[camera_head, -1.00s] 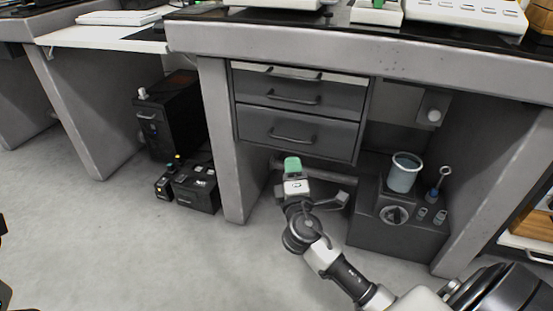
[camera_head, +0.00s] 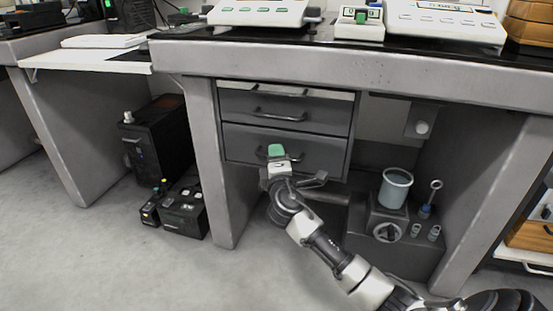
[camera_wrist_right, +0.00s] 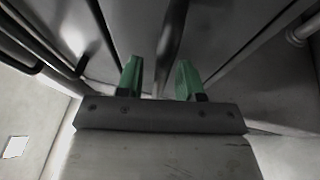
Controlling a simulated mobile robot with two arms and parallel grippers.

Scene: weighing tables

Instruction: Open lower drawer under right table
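The lower grey drawer (camera_head: 235,142) under the right table (camera_head: 400,72) is closed, its front in line with the drawer above. Its bar handle (camera_head: 297,158) is partly hidden behind my right gripper (camera_head: 276,151), which is in front of the drawer. In the right wrist view, the two green fingertips (camera_wrist_right: 159,78) are apart. A dark bar, seemingly the handle (camera_wrist_right: 172,45), shows beyond and between them. I cannot tell whether it touches the fingers. My left gripper is not in view.
The drawer above (camera_head: 285,108) has its own handle. Right of the drawers, a dark box (camera_head: 375,243) carries a light blue beaker (camera_head: 395,188). A black computer case (camera_head: 160,140) and a battery-like box (camera_head: 184,215) stand left. The floor in front is open.

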